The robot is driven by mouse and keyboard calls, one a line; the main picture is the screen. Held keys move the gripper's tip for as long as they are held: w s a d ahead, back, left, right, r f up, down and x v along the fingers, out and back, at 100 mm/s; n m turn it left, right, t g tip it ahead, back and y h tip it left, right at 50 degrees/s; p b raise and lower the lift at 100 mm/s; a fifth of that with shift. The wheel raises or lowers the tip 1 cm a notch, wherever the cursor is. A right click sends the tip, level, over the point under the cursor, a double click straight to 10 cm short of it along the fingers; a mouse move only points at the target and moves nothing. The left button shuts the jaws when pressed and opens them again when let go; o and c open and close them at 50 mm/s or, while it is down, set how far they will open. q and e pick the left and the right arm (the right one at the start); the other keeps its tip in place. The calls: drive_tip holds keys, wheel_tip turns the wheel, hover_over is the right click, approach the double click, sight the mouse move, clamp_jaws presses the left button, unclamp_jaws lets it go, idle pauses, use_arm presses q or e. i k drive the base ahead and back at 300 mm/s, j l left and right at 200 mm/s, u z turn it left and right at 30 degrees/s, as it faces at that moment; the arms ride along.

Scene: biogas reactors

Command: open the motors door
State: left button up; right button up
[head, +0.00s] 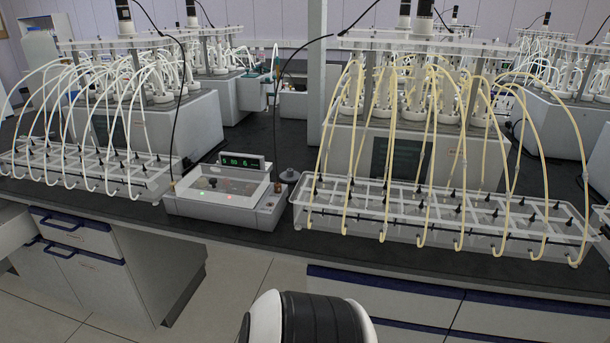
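No part that I can clearly tell as the motors door shows in the head view. A white control box (228,196) stands on the dark bench between two reactor units. A green digital display (242,162) rises at its back, and small red and green lights glow on it. Dark cylindrical motors (425,10) sit on top of the right reactor unit, and another motor (124,17) tops the left one. Neither gripper is in view. A rounded black and white part of my own body shows at the bottom middle.
The right reactor (400,155) has yellowish tubes arching down to a clear rack (450,215). The left reactor (150,130) has white tubes to its rack (90,165). Drawers (75,232) with blue handles stand below left. Tiled floor (230,290) is open in front.

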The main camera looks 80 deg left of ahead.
sight(104, 285)
drive_tip(key=u, duration=4.3)
drive_tip(key=i+j, duration=0.35)
drive_tip(key=i, duration=0.2)
